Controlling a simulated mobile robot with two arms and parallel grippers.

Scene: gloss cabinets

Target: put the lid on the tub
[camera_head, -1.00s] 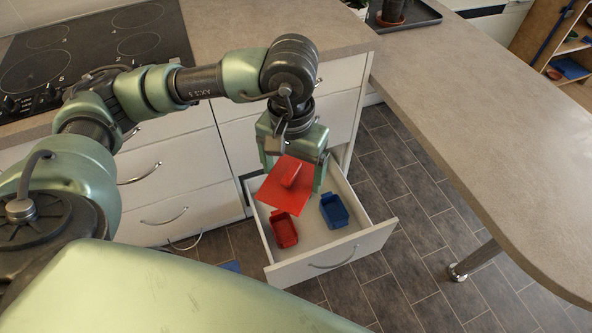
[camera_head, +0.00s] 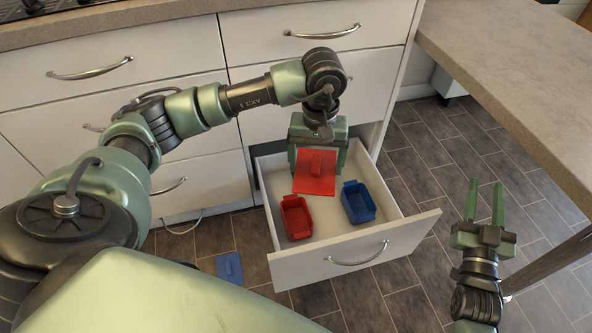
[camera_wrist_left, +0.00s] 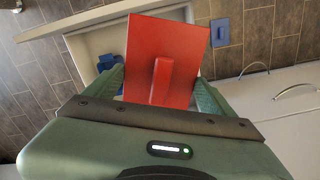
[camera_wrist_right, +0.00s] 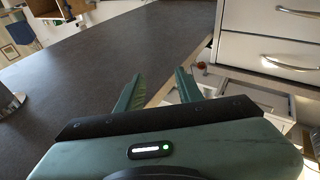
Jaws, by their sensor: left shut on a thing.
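My left gripper (camera_head: 317,160) is shut on the upright handle of a flat red lid (camera_head: 316,184), held above the open drawer. In the left wrist view the red lid (camera_wrist_left: 140,45) spans the space between the fingers. A red tub (camera_head: 296,218) stands open in the drawer, below and slightly left of the lid. A blue tub (camera_head: 358,203) stands open to its right. A blue lid (camera_head: 229,267) lies on the floor left of the drawer. My right gripper (camera_head: 485,190) is open and empty, right of the drawer; its parted fingers show in the right wrist view (camera_wrist_right: 158,80).
The white drawer (camera_head: 350,255) is pulled out of the cabinet, its front wall towards me. A grey counter (camera_head: 540,75) extends at the right, with a leg below. Tiled floor (camera_head: 430,150) is open between drawer and counter.

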